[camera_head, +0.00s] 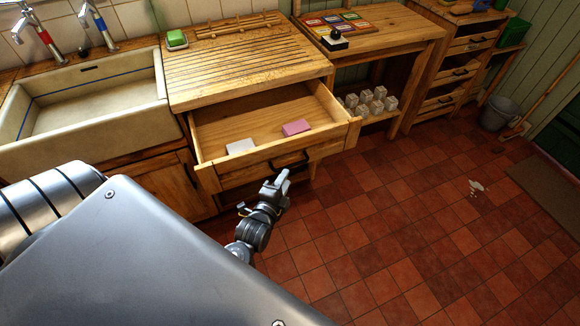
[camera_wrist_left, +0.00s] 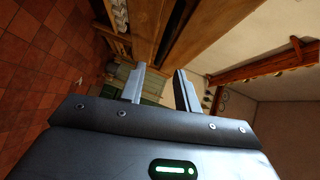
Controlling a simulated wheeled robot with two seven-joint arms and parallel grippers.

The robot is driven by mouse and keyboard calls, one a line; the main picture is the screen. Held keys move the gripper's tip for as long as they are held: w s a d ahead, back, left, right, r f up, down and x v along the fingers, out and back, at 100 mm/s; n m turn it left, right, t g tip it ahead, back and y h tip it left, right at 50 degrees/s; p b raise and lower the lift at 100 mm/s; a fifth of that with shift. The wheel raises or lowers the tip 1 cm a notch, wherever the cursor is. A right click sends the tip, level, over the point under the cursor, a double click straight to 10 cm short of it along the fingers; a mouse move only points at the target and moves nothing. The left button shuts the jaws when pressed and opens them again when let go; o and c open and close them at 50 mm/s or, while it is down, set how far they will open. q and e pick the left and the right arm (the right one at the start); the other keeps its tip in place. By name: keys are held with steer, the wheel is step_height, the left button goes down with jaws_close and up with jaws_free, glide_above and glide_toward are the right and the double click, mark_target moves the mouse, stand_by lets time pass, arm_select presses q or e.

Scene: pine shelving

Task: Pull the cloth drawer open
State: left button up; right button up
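The wooden drawer (camera_head: 248,167) under the draining board stands pulled out, its inside visible from above. A white flat piece (camera_head: 241,147) and a pink one (camera_head: 296,128) lie in it; they could be folded cloths. A dark bar handle (camera_head: 291,160) is on its front. My left gripper (camera_head: 281,180) is just in front of and below the handle, apparently apart from it. In the left wrist view its two fingers (camera_wrist_left: 160,88) are spread with a gap and nothing clearly held between them. My right gripper is in neither view.
A cream sink (camera_head: 85,115) with two taps is left of the drawer. The slatted draining board (camera_head: 245,65) is above it.

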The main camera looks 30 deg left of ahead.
arm_select(q)
steer(key=shift+v, duration=1.3)
steer(key=s+d+f+n+g+h, duration=0.15)
steer(key=s+f+n+g, duration=0.3)
steer(key=f, duration=0.95)
steer(key=s+d+f+n+g+h, duration=0.1)
steer(key=s+d+f+n+g, duration=0.4)
steer(key=f, duration=0.8)
steer(key=s+a+f+g, duration=0.2)
steer(key=s+f, duration=0.3)
steer(key=s, duration=0.4)
steer(key=s+a+f+n+g, duration=0.1)
steer(key=s+a+f, duration=0.1)
steer(key=s+f, duration=0.4)
steer(key=s+a+f+n+g, duration=0.1)
steer(key=s+a+f+g, duration=0.1)
steer(key=s+f, duration=0.4)
steer(key=s, duration=0.5)
steer(key=shift+s+g, duration=0.35)
steer(key=shift+s, duration=0.05)
steer(key=shift+n, duration=0.25)
